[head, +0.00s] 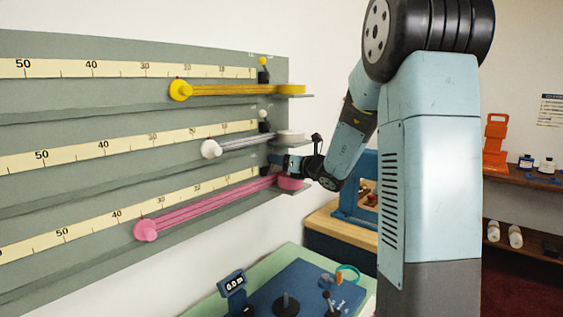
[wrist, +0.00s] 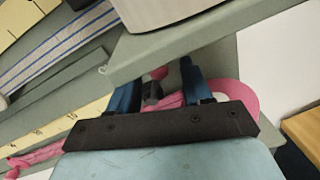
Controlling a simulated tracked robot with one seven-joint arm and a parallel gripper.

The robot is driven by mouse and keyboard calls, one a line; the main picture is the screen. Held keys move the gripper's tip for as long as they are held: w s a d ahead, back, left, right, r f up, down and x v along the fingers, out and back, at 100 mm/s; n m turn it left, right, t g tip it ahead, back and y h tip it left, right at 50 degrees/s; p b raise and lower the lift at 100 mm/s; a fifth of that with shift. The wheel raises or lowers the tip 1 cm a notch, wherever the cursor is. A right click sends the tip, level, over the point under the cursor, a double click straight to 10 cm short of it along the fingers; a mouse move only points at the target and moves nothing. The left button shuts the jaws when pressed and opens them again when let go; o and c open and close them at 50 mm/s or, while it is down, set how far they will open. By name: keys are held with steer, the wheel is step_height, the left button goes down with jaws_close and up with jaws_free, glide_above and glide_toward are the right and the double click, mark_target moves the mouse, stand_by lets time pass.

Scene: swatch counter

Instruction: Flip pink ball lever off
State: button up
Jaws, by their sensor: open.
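The pink ball lever shows in the wrist view as a small pink ball (wrist: 160,72) on a short dark stem (wrist: 152,92). It sits between the two blue fingers of my gripper (wrist: 158,78), which is open, with a finger on each side. I cannot tell whether either finger touches it. In the head view my gripper (head: 279,160) is at the right end of the bottom row of the grey panel (head: 120,110), just above the pink spool (head: 291,183), and it hides the lever there. Which way the lever is tilted is not clear.
The white ball lever (head: 264,114) and yellow ball lever (head: 263,62) stand above. A grey shelf (wrist: 130,58) and white spool lie close to my fingers. Pink tape (head: 215,201) runs left to a pink round end (head: 146,230). A green-edged table (head: 210,307) stands below.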

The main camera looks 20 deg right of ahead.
steer(key=v, duration=1.3)
steer(key=shift+s+d, duration=0.25)
steer(key=shift+s, duration=0.05)
steer(key=s+a+f+n+g+y, duration=0.1)
steer(key=s+a+f+n+g, duration=0.1)
steer(key=s+a+n+g, duration=1.15)
steer(key=s+d+n+t+h, duration=0.1)
steer(key=s+d+n+h, duration=0.1)
steer(key=s+n+h, duration=0.2)
steer(key=s+d+n+t+h, duration=0.2)
steer(key=s+n+h, duration=0.3)
steer(key=s+n, duration=0.6)
steer(key=d+n, duration=0.1)
steer(key=n, duration=0.4)
